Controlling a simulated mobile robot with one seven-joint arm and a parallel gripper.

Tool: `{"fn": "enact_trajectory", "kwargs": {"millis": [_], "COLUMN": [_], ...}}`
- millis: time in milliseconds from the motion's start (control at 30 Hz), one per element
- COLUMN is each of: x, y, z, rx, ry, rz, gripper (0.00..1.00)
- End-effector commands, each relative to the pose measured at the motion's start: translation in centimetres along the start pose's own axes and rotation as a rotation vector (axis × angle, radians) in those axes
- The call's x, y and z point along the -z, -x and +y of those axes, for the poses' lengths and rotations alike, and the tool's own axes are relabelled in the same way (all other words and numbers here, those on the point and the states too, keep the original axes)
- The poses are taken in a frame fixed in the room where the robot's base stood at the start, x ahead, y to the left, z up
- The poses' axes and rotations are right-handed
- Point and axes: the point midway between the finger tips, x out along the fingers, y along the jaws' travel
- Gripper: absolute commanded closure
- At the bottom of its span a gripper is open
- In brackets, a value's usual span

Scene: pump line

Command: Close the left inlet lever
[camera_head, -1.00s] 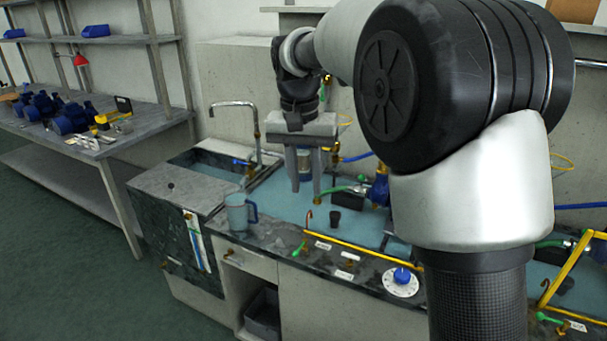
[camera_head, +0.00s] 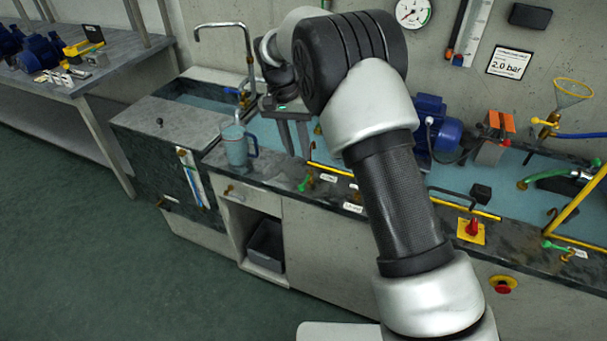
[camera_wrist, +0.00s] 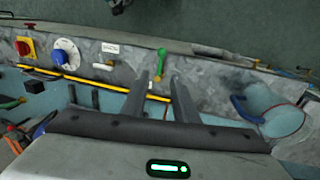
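The green lever (camera_head: 304,183) on the bench's front edge, left of the yellow rail, is the leftmost green lever in the head view. It also shows in the wrist view (camera_wrist: 161,62), between and beyond my fingertips, pointing toward the bench's front edge. A label reading left inlet cannot be made out. My gripper (camera_head: 298,155) hangs with its fingers down, above and behind the lever. In the wrist view my gripper (camera_wrist: 160,75) is open with nothing between its fingers. No contact with the lever shows.
A blue jug (camera_head: 236,147) stands left of my gripper. The yellow rail (camera_wrist: 105,86) runs close to the fingers. A blue dial (camera_wrist: 65,55) and a red switch (camera_wrist: 24,46) sit along the edge. Another green lever (camera_head: 556,246) is far right.

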Motion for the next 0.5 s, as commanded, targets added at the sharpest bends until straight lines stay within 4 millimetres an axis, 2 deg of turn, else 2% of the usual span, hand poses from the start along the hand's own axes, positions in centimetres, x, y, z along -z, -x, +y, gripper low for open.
{"fn": "enact_trajectory", "kwargs": {"millis": [33, 100, 300, 500], "x": [-0.1, -0.1, 0.0, 0.0], "y": [-1.4, -2.9, -6.5, -8.2], "z": [0.0, 0.0, 0.1, 0.1], "rx": [-0.003, -0.003, -0.003, -0.001], "ry": [0.0, 0.0, 0.0, 0.0], "rz": [-0.003, -0.003, -0.002, -0.001], "gripper": [0.73, 0.73, 0.73, 0.73]}}
